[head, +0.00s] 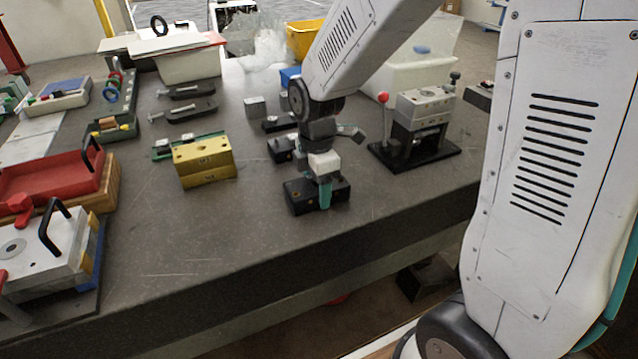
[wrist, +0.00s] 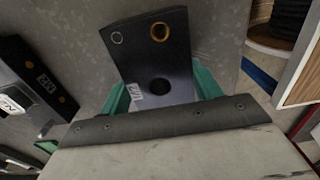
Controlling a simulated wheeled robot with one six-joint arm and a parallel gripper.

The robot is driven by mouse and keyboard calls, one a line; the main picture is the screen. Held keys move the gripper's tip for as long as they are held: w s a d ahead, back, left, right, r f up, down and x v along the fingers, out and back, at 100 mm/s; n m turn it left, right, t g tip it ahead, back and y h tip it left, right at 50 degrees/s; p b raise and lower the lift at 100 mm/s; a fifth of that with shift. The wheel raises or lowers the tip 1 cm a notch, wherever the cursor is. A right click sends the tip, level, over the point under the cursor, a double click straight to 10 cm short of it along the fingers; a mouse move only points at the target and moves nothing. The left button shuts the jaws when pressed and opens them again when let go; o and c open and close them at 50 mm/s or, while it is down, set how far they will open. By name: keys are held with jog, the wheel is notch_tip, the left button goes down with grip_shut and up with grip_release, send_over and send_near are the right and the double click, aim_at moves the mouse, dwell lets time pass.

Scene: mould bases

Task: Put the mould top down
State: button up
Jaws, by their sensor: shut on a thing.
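My gripper (head: 320,187) has teal fingers and points down near the front middle of the grey table. It is shut on a black block, the mould top (head: 303,197), which has a brass-coloured ring at one end. In the wrist view the mould top (wrist: 150,58) lies between the teal fingers, with a brass ring, a smaller pale ring, a dark round hole and a white label. I cannot tell whether its underside touches the table. Another black block (head: 280,149) stands just behind it. A dark block labelled M2 (wrist: 35,75) shows at left in the wrist view.
A yellow block (head: 205,165) stands to the left. A black-based press with a red-knobbed lever (head: 415,155) stands to the right. A red tray (head: 50,180) and a metal plate with a black handle (head: 40,250) are at far left. The table front (head: 220,235) is clear.

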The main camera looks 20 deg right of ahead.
jog(key=o, duration=1.6)
jog(key=shift+d+f, duration=0.1)
notch_tip(320, 180, up, 11)
jog(key=s+d+r+m, duration=0.1)
jog(key=s+r+m, duration=0.1)
jog(key=s+m, duration=0.7)
jog(key=s+d+r+m+t, duration=0.1)
jog(key=s+d+r+m, duration=0.1)
jog(key=s+m, duration=0.7)
jog(key=s, duration=0.4)
jog(key=shift+d+r, duration=0.15)
jog(key=shift+d, duration=0.15)
